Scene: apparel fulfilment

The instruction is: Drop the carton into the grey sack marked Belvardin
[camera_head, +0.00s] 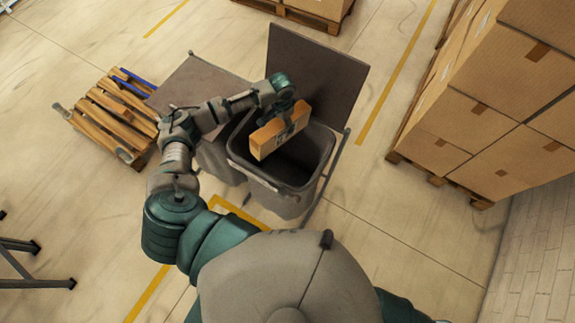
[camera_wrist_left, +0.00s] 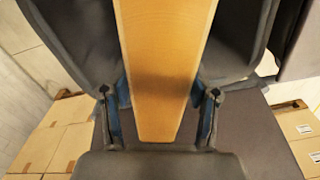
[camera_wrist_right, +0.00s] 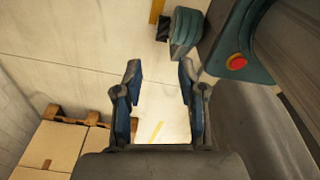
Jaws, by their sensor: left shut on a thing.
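The carton (camera_head: 281,131) is a small orange-brown box, held tilted over the mouth of an open grey sack (camera_head: 287,198) in the head view. My left gripper (camera_head: 289,118) is shut on the carton. In the left wrist view the carton (camera_wrist_left: 165,65) runs up from between the two fingers (camera_wrist_left: 162,105), with the sack's grey walls on both sides. The sack's inside looks dark; no Belvardin marking is readable. My right gripper (camera_wrist_right: 160,95) is open and empty in the right wrist view, above bare floor.
A second grey bin with a brown lid (camera_head: 200,88) stands left of the sack. A raised brown lid (camera_head: 315,70) is behind it. A wooden pallet (camera_head: 110,118) lies at left. Stacked boxes (camera_head: 490,100) stand on a pallet at right. Floor in front is clear.

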